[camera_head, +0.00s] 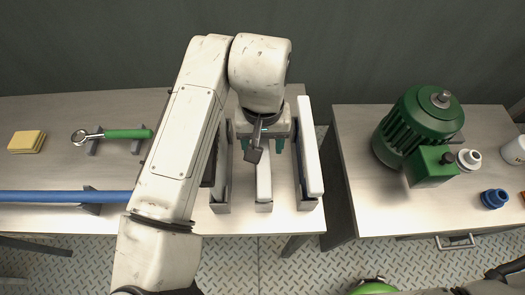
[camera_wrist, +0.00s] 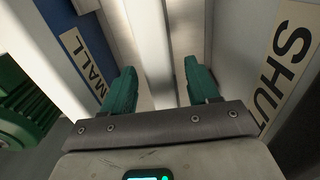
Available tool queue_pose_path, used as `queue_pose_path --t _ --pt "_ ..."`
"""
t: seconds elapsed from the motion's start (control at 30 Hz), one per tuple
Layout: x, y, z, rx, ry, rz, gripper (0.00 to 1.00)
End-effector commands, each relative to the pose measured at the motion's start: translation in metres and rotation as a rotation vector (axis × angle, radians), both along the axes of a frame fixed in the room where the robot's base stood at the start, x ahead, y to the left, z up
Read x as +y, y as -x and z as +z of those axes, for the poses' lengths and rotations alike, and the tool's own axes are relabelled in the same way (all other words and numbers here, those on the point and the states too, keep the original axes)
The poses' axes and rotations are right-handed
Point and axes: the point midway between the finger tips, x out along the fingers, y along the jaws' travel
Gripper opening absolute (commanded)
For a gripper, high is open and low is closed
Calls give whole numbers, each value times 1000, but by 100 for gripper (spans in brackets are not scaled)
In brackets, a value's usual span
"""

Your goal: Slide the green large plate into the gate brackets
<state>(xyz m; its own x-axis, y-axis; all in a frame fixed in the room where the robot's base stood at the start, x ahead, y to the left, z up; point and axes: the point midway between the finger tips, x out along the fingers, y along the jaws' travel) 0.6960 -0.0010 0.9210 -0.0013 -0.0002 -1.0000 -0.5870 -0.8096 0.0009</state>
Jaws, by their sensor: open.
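I cannot make out a large green plate in either view. My gripper (camera_head: 262,146) is open, its two teal fingers over the middle of a rack with upright panels. In the wrist view, the open fingers (camera_wrist: 155,85) straddle a narrow white upright panel (camera_wrist: 150,45); I cannot tell whether they touch it. This middle panel (camera_head: 264,182) also shows in the head view. A white panel (camera_head: 311,150) stands on the right. A panel marked "SMALL" (camera_wrist: 85,62) and one marked "SHUT" (camera_wrist: 285,60) flank my fingers. My arm hides the rack's left part. I cannot identify gate brackets.
A green motor (camera_head: 420,118) stands on the right table, past a gap. A green-handled wrench (camera_head: 125,134), a yellow sponge (camera_head: 27,141) and a blue bar (camera_head: 65,197) lie left. A green rounded thing (camera_head: 374,287) shows at the bottom edge.

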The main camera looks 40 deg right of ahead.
Motion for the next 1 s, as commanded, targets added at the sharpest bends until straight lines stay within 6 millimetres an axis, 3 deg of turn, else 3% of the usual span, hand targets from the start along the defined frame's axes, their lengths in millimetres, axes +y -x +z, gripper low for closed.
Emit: queue_pose_path --t 0.33,0.9,1.0 --pt "0 0 -10 -1 0 -1 60" --pt "0 0 -9 -1 0 -1 5" --pt "0 0 -9 -1 0 -1 0"
